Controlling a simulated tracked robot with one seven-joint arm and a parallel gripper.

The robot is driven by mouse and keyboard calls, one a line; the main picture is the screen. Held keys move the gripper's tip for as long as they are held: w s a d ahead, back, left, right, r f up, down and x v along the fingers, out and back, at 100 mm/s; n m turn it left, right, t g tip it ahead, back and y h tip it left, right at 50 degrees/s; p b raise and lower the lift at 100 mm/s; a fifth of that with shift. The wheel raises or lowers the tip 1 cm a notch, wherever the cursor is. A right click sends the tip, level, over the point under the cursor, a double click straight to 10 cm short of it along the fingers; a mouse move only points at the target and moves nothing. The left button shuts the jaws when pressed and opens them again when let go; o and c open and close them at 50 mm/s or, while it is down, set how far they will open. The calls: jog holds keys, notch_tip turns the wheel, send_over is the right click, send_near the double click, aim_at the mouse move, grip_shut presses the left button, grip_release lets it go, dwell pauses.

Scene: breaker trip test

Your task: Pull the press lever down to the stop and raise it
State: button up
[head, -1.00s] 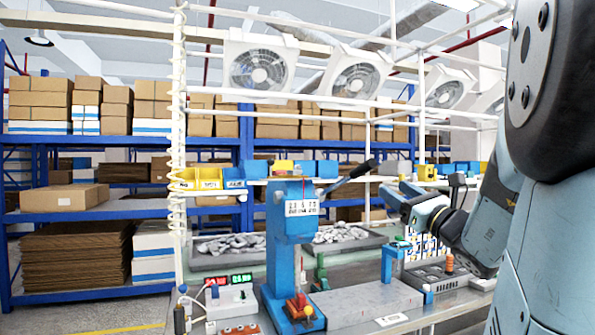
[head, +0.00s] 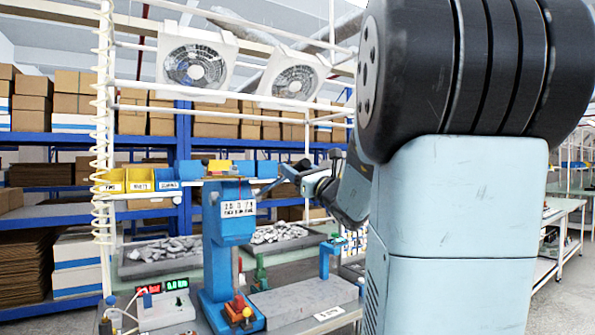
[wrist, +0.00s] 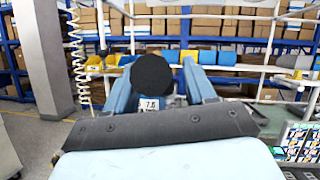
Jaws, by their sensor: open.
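The blue press (head: 229,225) stands on the bench left of my arm in the head view, with a white label on its head. Its dark lever (head: 268,188) slants up to the right from the head toward my gripper (head: 300,180). In the wrist view, the lever's round black knob (wrist: 153,75) shows end-on between the two blue fingers of my gripper (wrist: 156,68). The fingers are open, one on each side of the knob. Whether either finger touches it cannot be told. The press label (wrist: 174,103) shows below the knob.
A grey block (head: 305,300) lies right of the press base. Yellow and blue bins (head: 140,181) line a rail behind. Trays of metal parts (head: 160,250) stand behind the press. A small device with red and green displays (head: 163,305) sits left. My arm covers the right part.

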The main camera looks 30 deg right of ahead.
grip_shut()
dwell(0.6)
